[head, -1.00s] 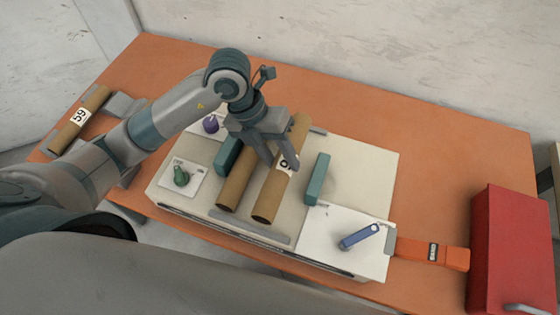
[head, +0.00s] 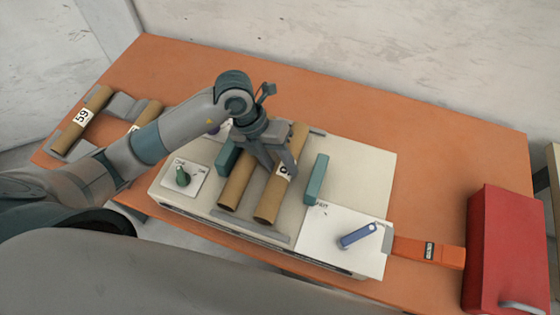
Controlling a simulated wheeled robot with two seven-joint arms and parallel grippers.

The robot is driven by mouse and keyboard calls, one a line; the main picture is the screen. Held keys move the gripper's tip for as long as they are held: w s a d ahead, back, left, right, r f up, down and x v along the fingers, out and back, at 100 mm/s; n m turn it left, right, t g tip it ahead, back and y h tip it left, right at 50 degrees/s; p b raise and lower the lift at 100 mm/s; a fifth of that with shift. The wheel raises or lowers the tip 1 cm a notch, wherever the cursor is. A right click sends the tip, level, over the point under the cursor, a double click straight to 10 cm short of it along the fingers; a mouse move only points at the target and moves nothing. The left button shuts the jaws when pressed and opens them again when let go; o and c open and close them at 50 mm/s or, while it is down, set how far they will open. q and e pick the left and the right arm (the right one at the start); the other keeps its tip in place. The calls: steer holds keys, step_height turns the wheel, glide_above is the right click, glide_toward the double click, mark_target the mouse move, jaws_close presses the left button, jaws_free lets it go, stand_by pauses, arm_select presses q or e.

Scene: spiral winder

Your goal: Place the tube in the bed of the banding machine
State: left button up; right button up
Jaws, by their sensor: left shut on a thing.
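Two brown cardboard tubes lie side by side on the pale bed of the banding machine (head: 345,170), between two teal blocks. My left gripper (head: 280,174) is over the right-hand tube (head: 270,205), which carries a white label partly hidden by a finger. Its fingers are shut on this tube near the label. The left-hand tube (head: 235,190) lies close beside it, its upper part hidden by the gripper. Whether the held tube rests fully on the bed cannot be told. My right gripper is not in view.
The teal blocks (head: 317,179) (head: 228,156) flank the tubes. A green knob (head: 182,175) and a blue lever (head: 358,236) sit on the machine. More tubes (head: 83,117) (head: 149,114) lie at the left. An orange strap (head: 425,251) reaches a red box (head: 508,250).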

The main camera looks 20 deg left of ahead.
arm_select(q)
steer(key=o, duration=0.8)
steer(key=shift+f, duration=0.1)
steer(key=shift+a+r, duration=0.15)
steer(key=shift+r, duration=0.25)
steer(key=b+v, duration=0.3)
steer(key=v, duration=0.8)
steer(key=shift+r, duration=0.2)
steer(key=shift+a, duration=0.1)
